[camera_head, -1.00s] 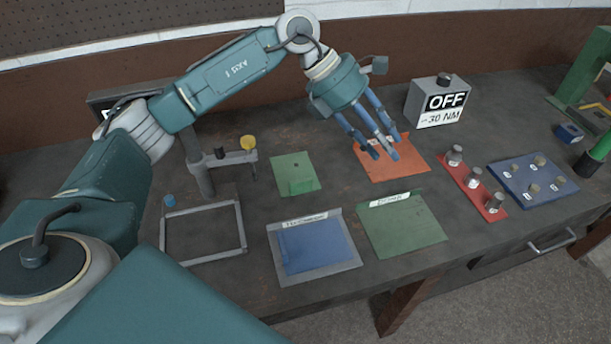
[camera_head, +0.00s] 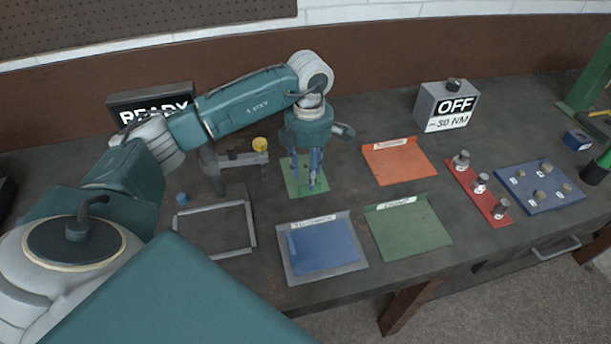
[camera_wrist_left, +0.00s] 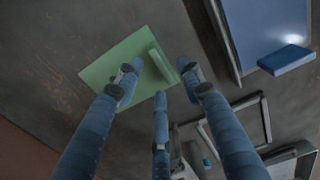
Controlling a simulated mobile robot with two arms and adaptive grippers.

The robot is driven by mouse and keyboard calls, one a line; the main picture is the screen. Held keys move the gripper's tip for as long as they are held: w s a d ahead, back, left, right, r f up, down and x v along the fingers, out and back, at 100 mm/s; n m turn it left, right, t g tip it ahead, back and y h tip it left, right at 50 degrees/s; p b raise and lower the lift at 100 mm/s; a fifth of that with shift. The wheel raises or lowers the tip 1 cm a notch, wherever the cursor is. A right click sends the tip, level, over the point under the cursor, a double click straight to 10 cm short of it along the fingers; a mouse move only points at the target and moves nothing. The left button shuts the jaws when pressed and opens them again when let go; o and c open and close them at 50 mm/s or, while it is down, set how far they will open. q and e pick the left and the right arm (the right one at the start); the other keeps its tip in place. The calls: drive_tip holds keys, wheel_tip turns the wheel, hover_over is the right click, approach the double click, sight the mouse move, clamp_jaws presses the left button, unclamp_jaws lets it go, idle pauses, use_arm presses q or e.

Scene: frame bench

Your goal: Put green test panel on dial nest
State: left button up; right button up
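The green test panel (camera_head: 293,182) is a light green square plate lying flat on the bench, and a raised green grip bar (camera_wrist_left: 159,63) stands on it. My left gripper (camera_head: 314,184) points down over it. In the left wrist view its spread fingers (camera_wrist_left: 160,76) are on both sides of the bar with gaps showing, so it is open. Contact with the bar cannot be told. The dial nest appears to be the empty grey rectangular frame (camera_head: 251,224) left of the panel, beside a stand with a yellow dial (camera_head: 260,144). My right gripper is not in view.
A blue panel (camera_head: 325,247) in a grey tray and a dark green plate (camera_head: 410,229) lie in front. An orange plate (camera_head: 400,162) lies right.

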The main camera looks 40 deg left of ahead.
use_arm(q)
drive_tip(key=f+p, duration=0.1)
drive_tip(key=f, duration=0.2)
drive_tip(key=shift+d+f+p, duration=0.2)
drive_tip(key=shift+f+p, duration=0.1)
drive_tip(key=shift+p, duration=0.05)
drive_tip(key=shift+f, duration=0.4)
drive_tip(key=shift+c, duration=0.5)
drive_tip(key=c, duration=0.9)
drive_tip(key=shift+w, duration=0.1)
drive_tip(key=shift+r, duration=0.1)
